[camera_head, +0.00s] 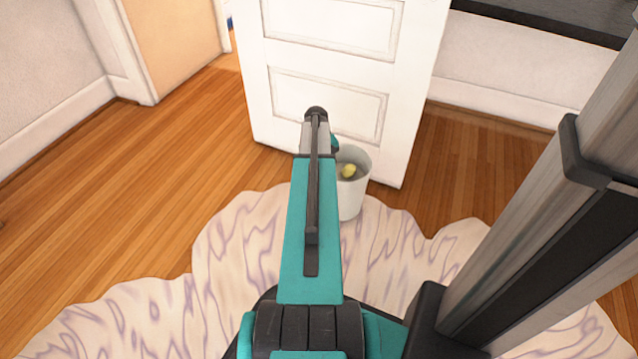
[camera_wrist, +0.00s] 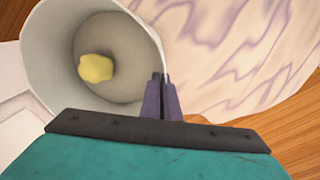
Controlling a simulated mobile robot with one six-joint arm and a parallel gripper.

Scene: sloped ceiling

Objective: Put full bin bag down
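A white bin (camera_head: 350,205) with an open top is in the middle of the head view, in front of the white door. A yellow crumpled lump (camera_head: 348,171) lies inside it. In the wrist view the bin (camera_wrist: 45,65) opens toward the camera, with the yellow lump (camera_wrist: 96,68) at its bottom. My gripper (camera_wrist: 162,80) has its two purple fingers close together, with the bin's rim between them. The fingers are hidden behind my arm in the head view. I cannot tell whether the bin rests on the rug. No separate bag shows.
A white panelled door (camera_head: 325,75) stands right behind the bin. A pale rug with purple veins (camera_head: 240,235) covers the floor in front. Bare wooden floor (camera_head: 160,170) is clear at the left. Walls close off the left and back right.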

